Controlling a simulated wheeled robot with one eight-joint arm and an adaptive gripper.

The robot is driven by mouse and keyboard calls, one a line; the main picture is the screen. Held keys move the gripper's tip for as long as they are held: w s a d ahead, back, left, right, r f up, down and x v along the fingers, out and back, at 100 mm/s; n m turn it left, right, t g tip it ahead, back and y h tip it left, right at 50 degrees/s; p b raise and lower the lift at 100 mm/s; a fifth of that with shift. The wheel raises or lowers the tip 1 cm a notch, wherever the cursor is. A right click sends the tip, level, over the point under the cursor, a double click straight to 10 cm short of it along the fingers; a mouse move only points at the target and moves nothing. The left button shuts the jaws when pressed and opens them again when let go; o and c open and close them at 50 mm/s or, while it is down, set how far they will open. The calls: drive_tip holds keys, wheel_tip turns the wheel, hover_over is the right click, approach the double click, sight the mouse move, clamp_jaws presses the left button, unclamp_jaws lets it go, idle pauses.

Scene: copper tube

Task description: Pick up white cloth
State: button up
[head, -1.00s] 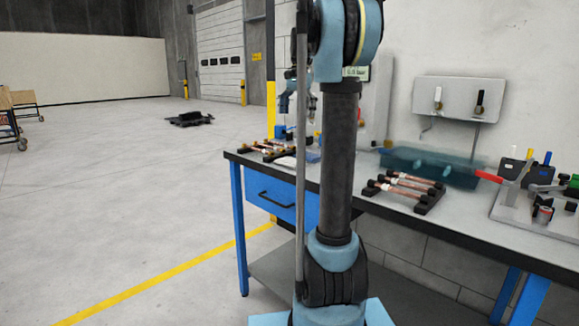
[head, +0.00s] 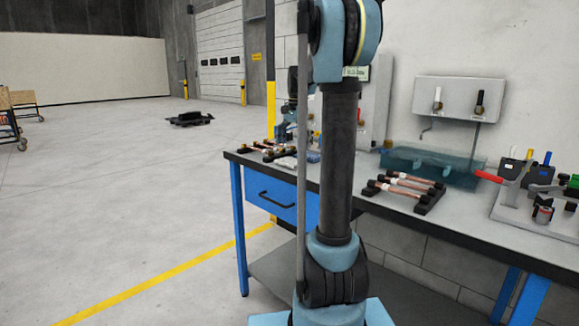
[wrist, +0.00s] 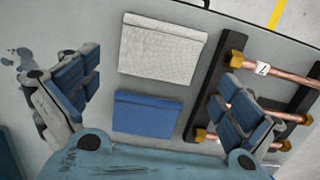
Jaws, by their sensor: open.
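The white cloth (wrist: 160,52) lies folded flat on the workbench and shows in the upper middle of the wrist view. In the head view the white cloth (head: 284,162) is a small pale patch near the bench's left end. A folded blue cloth (wrist: 147,116) lies just below it in the wrist view. My gripper (wrist: 165,85) is open and empty above the bench, its fingers spread to the left and right of the cloths. In the head view my gripper (head: 287,128) is low over the bench's left end, partly hidden by my arm.
A black rack with copper tubes (wrist: 262,95) lies close right of the cloths, partly under my right finger. Another tube rack (head: 405,190), a translucent blue-green bin (head: 430,167) and a clamp fixture (head: 540,200) stand farther right on the workbench (head: 470,225).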

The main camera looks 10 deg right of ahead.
sight(291, 160)
drive_tip(key=shift+s+a+f, duration=0.15)
drive_tip(key=shift+f, duration=0.7)
drive_tip(key=shift+s+a+f, duration=0.1)
drive_tip(key=shift+f, duration=0.75)
drive_tip(key=shift+s+a+f, duration=0.15)
drive_tip(key=shift+f, duration=0.7)
drive_tip(key=c, duration=0.7)
